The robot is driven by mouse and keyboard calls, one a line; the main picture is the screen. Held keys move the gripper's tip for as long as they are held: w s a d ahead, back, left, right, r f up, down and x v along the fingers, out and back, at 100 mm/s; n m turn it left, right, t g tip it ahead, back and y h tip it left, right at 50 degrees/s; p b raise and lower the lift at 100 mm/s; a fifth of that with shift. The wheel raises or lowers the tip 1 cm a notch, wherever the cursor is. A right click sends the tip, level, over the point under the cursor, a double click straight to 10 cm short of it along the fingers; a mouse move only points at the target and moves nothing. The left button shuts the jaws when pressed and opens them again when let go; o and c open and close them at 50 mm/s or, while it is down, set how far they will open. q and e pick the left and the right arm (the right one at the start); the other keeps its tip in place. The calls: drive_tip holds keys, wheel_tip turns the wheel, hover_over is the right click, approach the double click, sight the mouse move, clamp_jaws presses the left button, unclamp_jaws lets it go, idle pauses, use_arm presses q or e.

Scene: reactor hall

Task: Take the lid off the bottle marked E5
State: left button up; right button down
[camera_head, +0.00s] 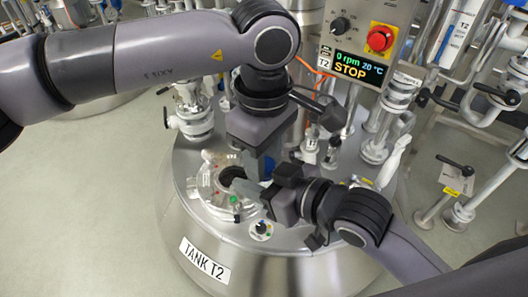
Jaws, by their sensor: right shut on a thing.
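No label E5 can be read, and I cannot pick out the marked bottle or its lid; the two grippers may hide them. My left gripper (256,166) points down over the tank top, beside the dark round opening (232,176). I cannot tell whether its jaws are open or shut. My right gripper (248,188) reaches in from the lower right, its fingers pointing left close to the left gripper's fingers. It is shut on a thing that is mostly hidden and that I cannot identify.
The steel tank (210,245) carries a "TANK T2" plate (205,261). Valves and pipe stubs (195,117) ring its top. A control box shows "STOP" on its display (352,66), below a red button (380,38). More piping stands at the right. Open floor lies at the left.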

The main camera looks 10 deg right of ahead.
use_arm(q)
clamp_jaws()
drive_tip(key=shift+n, duration=1.7)
drive_tip(key=o, duration=0.8)
unclamp_jaws()
